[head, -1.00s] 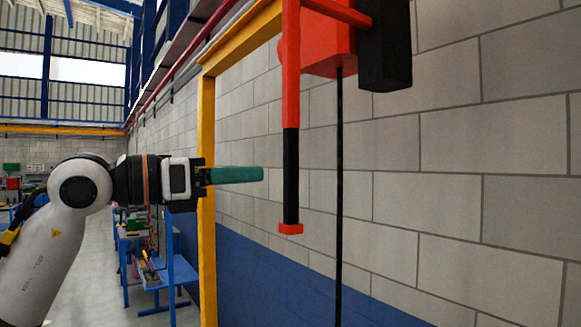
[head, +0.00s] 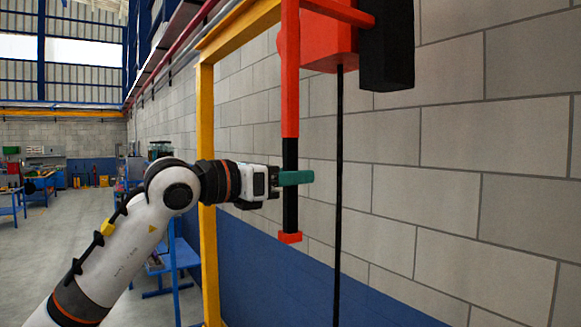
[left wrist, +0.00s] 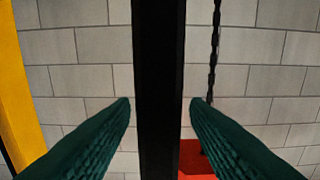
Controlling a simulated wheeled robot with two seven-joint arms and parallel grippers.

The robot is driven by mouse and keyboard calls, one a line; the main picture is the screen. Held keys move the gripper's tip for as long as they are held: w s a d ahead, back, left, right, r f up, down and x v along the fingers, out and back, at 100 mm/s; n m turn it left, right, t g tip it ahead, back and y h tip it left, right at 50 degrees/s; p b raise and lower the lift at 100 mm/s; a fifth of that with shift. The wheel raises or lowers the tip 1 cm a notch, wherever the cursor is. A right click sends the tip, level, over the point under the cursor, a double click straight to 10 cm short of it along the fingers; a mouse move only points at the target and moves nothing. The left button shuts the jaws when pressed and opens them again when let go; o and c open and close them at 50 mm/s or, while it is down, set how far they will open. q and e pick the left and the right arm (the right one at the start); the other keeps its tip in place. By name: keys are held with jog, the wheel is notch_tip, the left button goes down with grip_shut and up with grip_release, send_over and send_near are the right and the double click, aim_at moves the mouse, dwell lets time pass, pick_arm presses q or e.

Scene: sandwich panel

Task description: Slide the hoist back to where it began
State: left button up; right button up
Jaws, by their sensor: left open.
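The hoist (head: 325,42) is a red body with a black block on its right, hanging from a yellow frame. A red bar with a black grip (head: 290,212) and a red end cap hangs down at its left. My left gripper (head: 297,178) is at the black grip, with its green fingers level. In the left wrist view the black grip (left wrist: 158,80) stands upright between the two open green fingers (left wrist: 160,102), with a gap on each side. My right gripper is not in view.
The yellow frame post (head: 207,230) stands left of the grip, behind my arm. A black chain (head: 338,200) hangs just right of the grip. A block wall (head: 480,150) is behind. Blue workbenches (head: 175,262) stand at the left.

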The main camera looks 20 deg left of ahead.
pick_arm(q)
grip_shut()
jog(key=shift+d, duration=0.1)
jog(key=shift+s+d+f+b, duration=0.25)
jog(key=shift+d+b, duration=0.15)
jog(key=shift+b, duration=0.15)
jog(key=s+d+b, duration=0.9)
jog(key=s+d, duration=0.1)
jog(key=d, duration=0.3)
jog(key=shift+s+d, duration=0.35)
